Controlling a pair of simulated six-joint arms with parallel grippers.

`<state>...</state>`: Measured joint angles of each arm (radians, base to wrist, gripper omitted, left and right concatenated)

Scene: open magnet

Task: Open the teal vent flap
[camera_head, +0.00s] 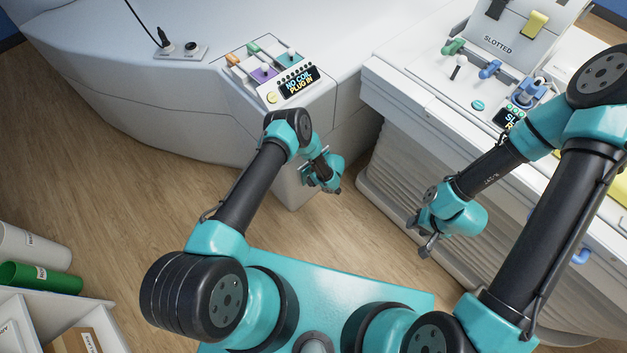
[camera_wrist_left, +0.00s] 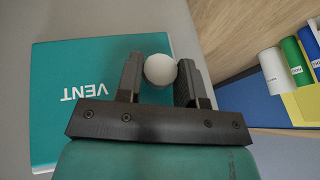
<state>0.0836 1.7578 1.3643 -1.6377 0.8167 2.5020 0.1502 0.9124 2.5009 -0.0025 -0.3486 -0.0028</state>
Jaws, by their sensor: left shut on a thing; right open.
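The teal vent flap (camera_wrist_left: 80,120) shows in the left wrist view, lettered VENT upside down, on a light grey surface. A round white knob (camera_wrist_left: 160,69) is at the flap's right part. My left gripper (camera_head: 306,176) has its two dark fingers on either side of this knob, shut on it. In the head view the left gripper is at the white cabinet's side, below the display panel; the flap cannot be made out there. My right gripper (camera_head: 420,236) is open and empty, in front of the right-hand unit.
A control panel (camera_head: 268,75) with coloured sliders and a lit display tops the white cabinet. The right unit carries a SLOTTED panel (camera_head: 497,43) with levers. Green and white rolls (camera_head: 40,277) lie at lower left. Wooden floor (camera_head: 130,200) is open left of my left arm.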

